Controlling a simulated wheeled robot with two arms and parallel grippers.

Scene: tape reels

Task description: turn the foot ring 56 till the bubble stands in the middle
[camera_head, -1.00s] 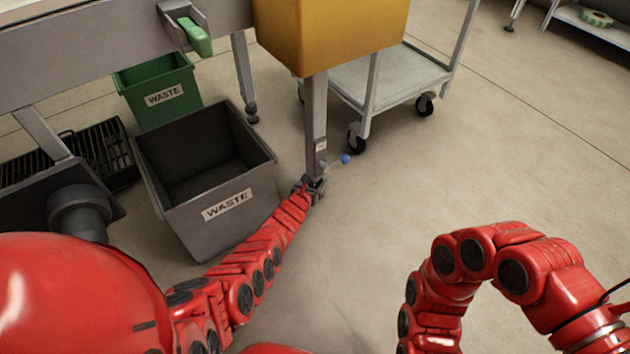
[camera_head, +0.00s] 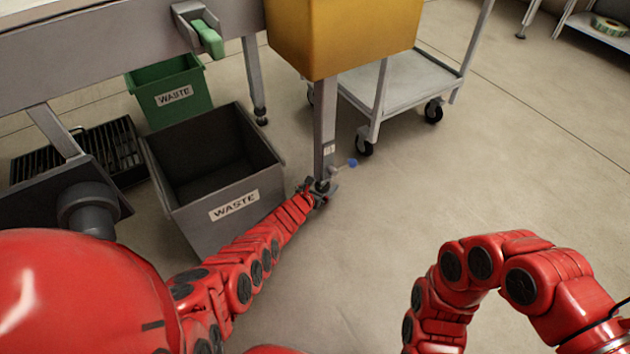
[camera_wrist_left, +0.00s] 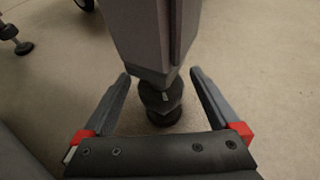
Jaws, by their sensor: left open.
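The foot ring (camera_wrist_left: 162,98) is a dark, round piece under the grey leg (camera_head: 324,118) of the yellow box. In the left wrist view it stands between the two fingers of my left gripper (camera_wrist_left: 160,76), which is open with a finger on each side and visible gaps. In the head view my left gripper (camera_head: 320,192) is at the leg's lower end and hides most of the foot. A small label (camera_head: 329,150) on the leg is too small to read. I cannot make out a bubble. My right gripper is out of view; only its arm shows.
A dark grey waste bin (camera_head: 215,200) stands left of the leg, close to my left arm. A green waste bin (camera_head: 170,92) is behind it. A wheeled cart (camera_head: 405,85) stands behind right. A small blue-tipped part (camera_head: 352,163) is beside the leg. Floor to the right is clear.

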